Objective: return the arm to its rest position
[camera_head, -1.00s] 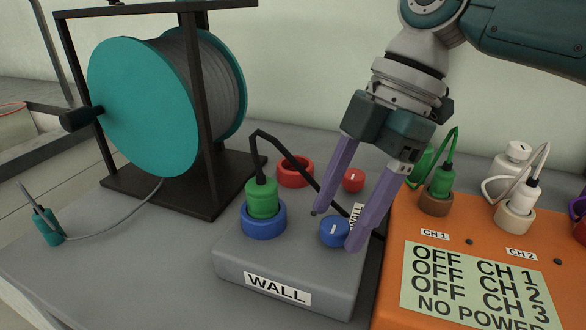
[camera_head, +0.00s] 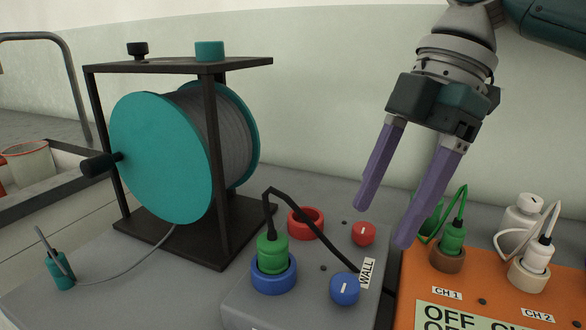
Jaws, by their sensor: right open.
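My right gripper (camera_head: 380,226) is open and empty, its two purple fingers pointing down and spread apart. In the picture it is above and right of the blue knob (camera_head: 344,289) and beside the red knob (camera_head: 363,233) on the grey wall box (camera_head: 312,267). It appears raised clear of the box. A green plug (camera_head: 271,251) with a black cable sits in the blue socket ring (camera_head: 274,280). A red socket ring (camera_head: 306,222) behind it is empty. My left gripper is out of the picture.
A teal cable reel (camera_head: 160,160) in a black frame stands left. A teal plug (camera_head: 60,270) sits at the bench's left. The orange box (camera_head: 478,282) at right holds green (camera_head: 452,238) and white (camera_head: 537,254) plugs. The air above the wall box's left is clear.

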